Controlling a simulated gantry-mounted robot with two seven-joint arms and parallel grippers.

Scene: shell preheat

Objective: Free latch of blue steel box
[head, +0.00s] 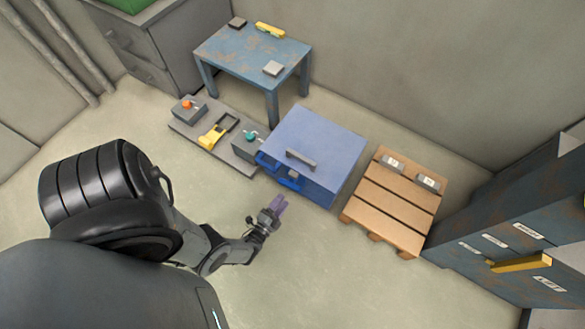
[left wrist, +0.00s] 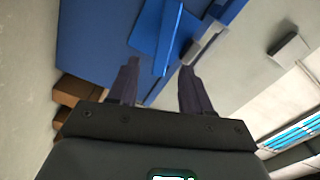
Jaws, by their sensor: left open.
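The blue steel box (head: 318,135) stands on the floor, its lid down, with a grey handle (head: 301,160) on top. A brighter blue latch (head: 289,181) sits on its front face. In the left wrist view the box (left wrist: 95,40) fills the upper part. A blue latch piece (left wrist: 165,40) sticks out ahead of the open, empty fingers (left wrist: 159,65). Whether a finger touches it cannot be told. My right gripper is not in view.
A grey floor board (head: 240,160) with a yellow tool and two small boxes lies left of the box. A wooden pallet (head: 395,205) with two labelled blocks is right. A blue table (head: 250,55) stands behind, dark cabinets (head: 500,225) far right. Floor in front is clear.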

